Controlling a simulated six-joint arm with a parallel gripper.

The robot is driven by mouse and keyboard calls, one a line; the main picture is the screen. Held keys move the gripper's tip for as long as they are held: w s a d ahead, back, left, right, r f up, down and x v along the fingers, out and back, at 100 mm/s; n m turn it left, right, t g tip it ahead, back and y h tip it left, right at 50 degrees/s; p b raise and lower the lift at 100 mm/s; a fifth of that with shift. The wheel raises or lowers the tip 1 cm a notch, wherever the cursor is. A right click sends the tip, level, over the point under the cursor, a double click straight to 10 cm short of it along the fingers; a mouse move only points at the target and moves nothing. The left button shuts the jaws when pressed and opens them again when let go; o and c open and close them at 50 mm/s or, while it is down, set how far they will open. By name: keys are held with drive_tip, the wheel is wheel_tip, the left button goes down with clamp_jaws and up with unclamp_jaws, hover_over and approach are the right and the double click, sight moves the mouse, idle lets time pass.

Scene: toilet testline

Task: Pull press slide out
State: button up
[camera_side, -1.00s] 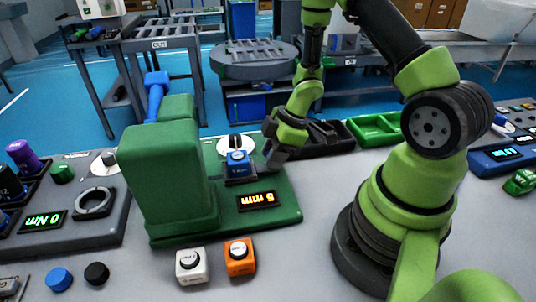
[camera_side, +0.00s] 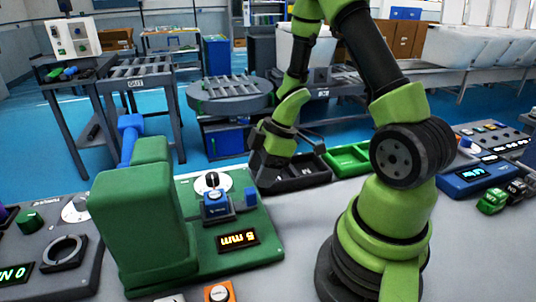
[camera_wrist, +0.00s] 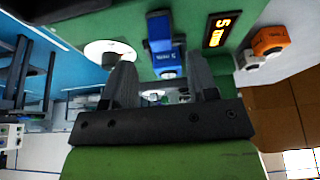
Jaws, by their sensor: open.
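The green press (camera_side: 140,215) stands on a green base plate, with a blue lever (camera_side: 129,138) at its back. A blue slide block (camera_side: 216,205) sits on the plate beside the press column, and it also shows in the wrist view (camera_wrist: 160,38). A small upright blue tab (camera_side: 250,197) stands to its right in the side view. My gripper (camera_side: 265,178) is to the right of and behind the slide, apart from it. In the wrist view its two fingers (camera_wrist: 159,62) are open and empty, with the slide block beyond their tips.
A lit display (camera_side: 237,239) on the plate appears to read 5 mm. A white dial (camera_side: 212,183) is behind the slide. A black tray (camera_side: 303,174) and a green tray (camera_side: 347,157) lie right of the plate. An orange button box (camera_side: 219,292) is in front.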

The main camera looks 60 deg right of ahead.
drive_tip(key=shift+v, duration=2)
wheel_tip(320, 180, up, 7)
